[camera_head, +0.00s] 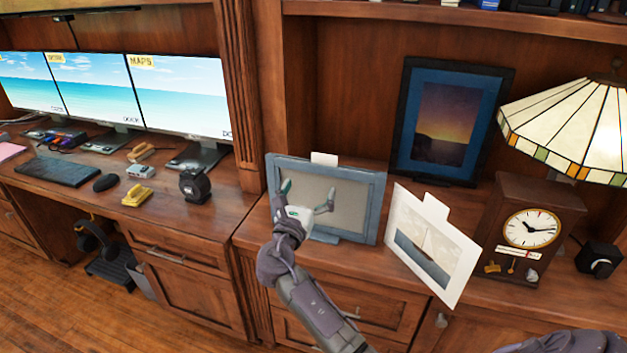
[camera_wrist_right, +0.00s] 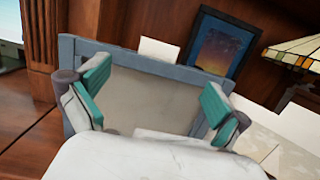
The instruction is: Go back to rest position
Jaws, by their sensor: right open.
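My right gripper (camera_head: 307,196) is open in the head view, with its fingers spread in front of a blue-grey picture frame (camera_head: 372,213). The frame stands on the wooden cabinet top and its front is plain grey. In the right wrist view my right gripper (camera_wrist_right: 150,95) shows two teal-padded fingers wide apart with nothing between them. The blue-grey frame (camera_wrist_right: 130,58) fills the space behind the fingers. I cannot tell whether the fingers touch it. My left gripper does not show in either view.
A sailboat picture (camera_head: 430,250) leans near the cabinet edge. A clock (camera_head: 525,225), a lamp (camera_head: 570,128) and a dark-framed sunset picture (camera_head: 445,125) stand on the right. Monitors (camera_head: 178,95), a keyboard (camera_head: 57,170) and small items cover the left desk. Wood floor (camera_head: 90,310) is open in front.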

